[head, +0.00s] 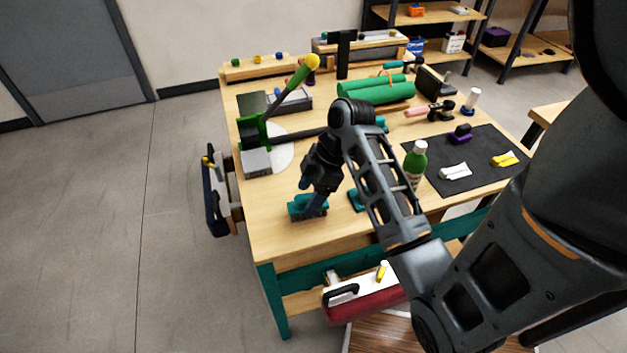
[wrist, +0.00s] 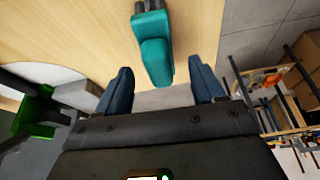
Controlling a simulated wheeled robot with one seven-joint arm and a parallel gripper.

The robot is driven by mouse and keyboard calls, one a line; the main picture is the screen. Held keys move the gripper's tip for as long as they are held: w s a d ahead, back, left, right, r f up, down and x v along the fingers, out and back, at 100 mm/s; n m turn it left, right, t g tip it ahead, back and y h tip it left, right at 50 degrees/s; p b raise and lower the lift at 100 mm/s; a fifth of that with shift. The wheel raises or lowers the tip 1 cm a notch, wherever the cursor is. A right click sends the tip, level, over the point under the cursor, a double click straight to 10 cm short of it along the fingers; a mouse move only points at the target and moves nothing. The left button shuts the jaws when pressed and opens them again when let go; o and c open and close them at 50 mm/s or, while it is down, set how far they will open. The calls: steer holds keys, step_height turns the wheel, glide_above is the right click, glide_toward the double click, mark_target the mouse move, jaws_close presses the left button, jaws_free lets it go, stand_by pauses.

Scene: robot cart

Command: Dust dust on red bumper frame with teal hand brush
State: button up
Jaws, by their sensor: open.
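A teal block-like tool (head: 296,209), which looks like the hand brush, sits on the table near its front left corner. In the wrist view the teal tool (wrist: 153,45) lies ahead of and between the fingertips, its near rounded end reaching toward the gap. My gripper (head: 312,201) is just above it, pointing down; in the wrist view the gripper (wrist: 160,84) has its two blue fingers wide apart with nothing clasped. I cannot make out a red bumper frame or dust on the table.
Another teal piece (head: 357,199) lies right of my gripper, partly hidden by my arm. A green bottle (head: 415,164) stands by a dark mat (head: 440,180). A green clamp-like device (head: 253,135) is at left. A red case (head: 365,308) sits below the tabletop.

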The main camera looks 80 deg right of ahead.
mark_target(308, 196)
steer(key=shift+x, duration=1.6)
steer(key=shift+c, duration=0.5)
steer(key=c, duration=1)
steer(key=o, duration=0.7)
steer(key=shift+r+p, duration=0.15)
steer(key=shift+p, duration=0.35)
steer(key=c, duration=0.8)
